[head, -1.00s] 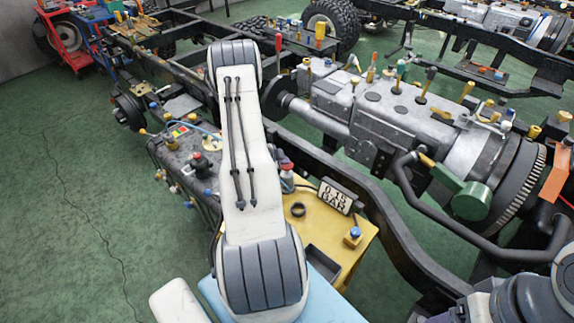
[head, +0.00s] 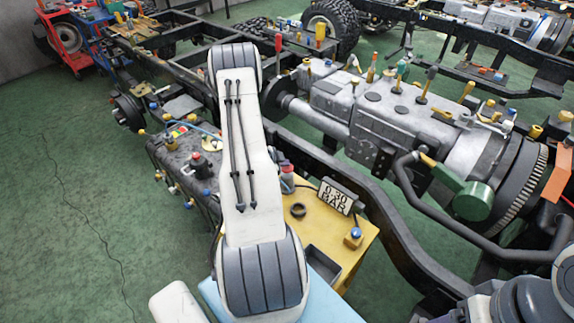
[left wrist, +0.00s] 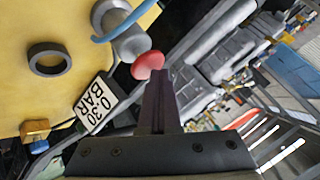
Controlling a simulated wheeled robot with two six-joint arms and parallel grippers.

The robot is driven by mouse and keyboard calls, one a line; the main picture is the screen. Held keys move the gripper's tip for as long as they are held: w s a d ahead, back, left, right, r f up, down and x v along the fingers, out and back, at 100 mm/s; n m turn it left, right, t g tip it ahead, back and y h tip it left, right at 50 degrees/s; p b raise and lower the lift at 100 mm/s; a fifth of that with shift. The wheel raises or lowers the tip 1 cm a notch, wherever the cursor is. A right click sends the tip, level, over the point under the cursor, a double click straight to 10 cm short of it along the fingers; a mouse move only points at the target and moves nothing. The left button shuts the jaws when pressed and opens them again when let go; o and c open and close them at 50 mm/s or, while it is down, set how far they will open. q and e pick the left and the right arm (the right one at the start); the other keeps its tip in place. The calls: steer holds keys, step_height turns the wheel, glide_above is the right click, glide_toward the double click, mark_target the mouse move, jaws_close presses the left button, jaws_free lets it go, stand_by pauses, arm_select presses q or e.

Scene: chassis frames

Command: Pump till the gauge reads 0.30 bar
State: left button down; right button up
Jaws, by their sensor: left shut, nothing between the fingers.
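The pump (left wrist: 122,30) is a grey cylinder with a red knob (left wrist: 148,65) and a blue hose. In the head view, the pump (head: 287,180) is partly hidden by my left arm. My left gripper (left wrist: 160,74) is shut and empty, its fingertips right at the red knob; I cannot tell if they touch. My right gripper is out of view.
A dark ring (head: 297,210), a blue-and-yellow knob (head: 353,238) and a dark tray (head: 322,262) are on the yellow table (head: 363,262). The black chassis rail (head: 395,225) and grey gearbox (head: 385,110) stand close to the right. Green floor is clear at left.

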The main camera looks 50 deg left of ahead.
mark_target(284, 168)
arm_select(q)
steer(key=shift+f, duration=0.35)
steer(key=shift+r, duration=0.15)
stand_by(0.3)
steer(key=shift+r+p, duration=0.9)
steer(key=shift+r, duration=0.55)
step_height(284, 168, up, 5)
steer(key=p, duration=0.3)
steer(key=shift+p, duration=0.35)
